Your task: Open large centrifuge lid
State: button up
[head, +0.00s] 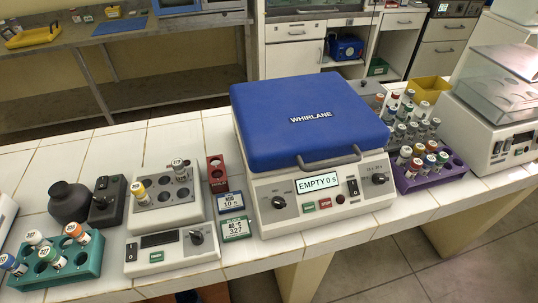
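The large centrifuge (322,207) stands on the white tiled bench at the middle of the head view. Its blue lid (308,122), marked WHIRLANE, lies shut over the top. A grey bar handle (330,158) sticks out at the lid's front edge. The front panel has a display (319,183) reading EMPTY 0 s, knobs, a rocker switch and small green and red buttons. My gripper is not seen in this view, so its place relative to the handle cannot be told.
Left of the centrifuge are a small heating block (170,250), a red rack (217,174), a teal tube rack (62,265) and a dark vortex mixer (108,200). Right of it stand a purple tube rack (433,181) and a clear-lidded device (497,130). Floor shows in front at right.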

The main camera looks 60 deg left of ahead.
aim_at(288, 121)
jog(key=j+u, duration=0.1)
jog(key=u, duration=1.85)
jog(key=k+z, duration=0.1)
jog(key=k, duration=0.3)
